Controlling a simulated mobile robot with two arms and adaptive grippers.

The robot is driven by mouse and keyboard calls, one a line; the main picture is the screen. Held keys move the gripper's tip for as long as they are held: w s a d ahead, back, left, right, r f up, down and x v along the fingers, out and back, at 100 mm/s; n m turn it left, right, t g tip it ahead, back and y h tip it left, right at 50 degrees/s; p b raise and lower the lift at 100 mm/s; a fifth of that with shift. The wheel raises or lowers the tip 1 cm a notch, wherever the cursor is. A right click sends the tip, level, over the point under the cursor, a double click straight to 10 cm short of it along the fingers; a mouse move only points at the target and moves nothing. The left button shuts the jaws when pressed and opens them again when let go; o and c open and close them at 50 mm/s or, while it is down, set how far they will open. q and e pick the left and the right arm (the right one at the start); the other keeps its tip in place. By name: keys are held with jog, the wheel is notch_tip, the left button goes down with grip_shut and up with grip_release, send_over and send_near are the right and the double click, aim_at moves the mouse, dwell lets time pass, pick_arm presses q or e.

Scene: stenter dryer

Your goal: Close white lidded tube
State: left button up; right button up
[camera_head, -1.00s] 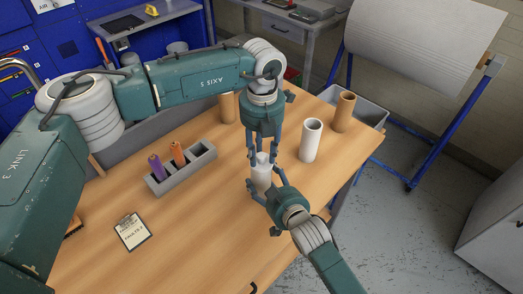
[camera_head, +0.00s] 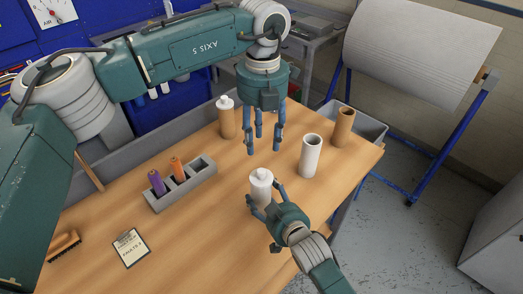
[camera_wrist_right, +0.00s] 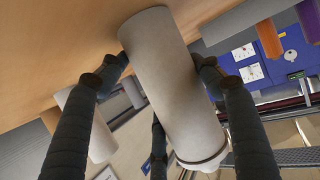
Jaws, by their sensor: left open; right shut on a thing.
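The white lidded tube (camera_head: 261,188) stands upright on the wooden table, with a white cap with a small knob on its top. My right gripper (camera_head: 265,198) is shut around its body from the front right. The right wrist view shows the same tube (camera_wrist_right: 172,85) between dark fingers, its capped end at the lower right. Whether the cap is fully seated cannot be told. My left gripper (camera_head: 264,147) is open and empty, fingers pointing down, above and behind the tube and apart from it.
An open white tube (camera_head: 310,157) and open brown tube (camera_head: 343,128) stand to the right. A brown tube with white lid (camera_head: 227,119) stands behind left. A grey holder (camera_head: 183,186) has purple and orange items. A clipboard (camera_head: 131,248) lies front left.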

dwell(0.3)
jog(key=o, duration=1.8)
jog(key=v, duration=1.2)
jog(key=shift+r, duration=0.1)
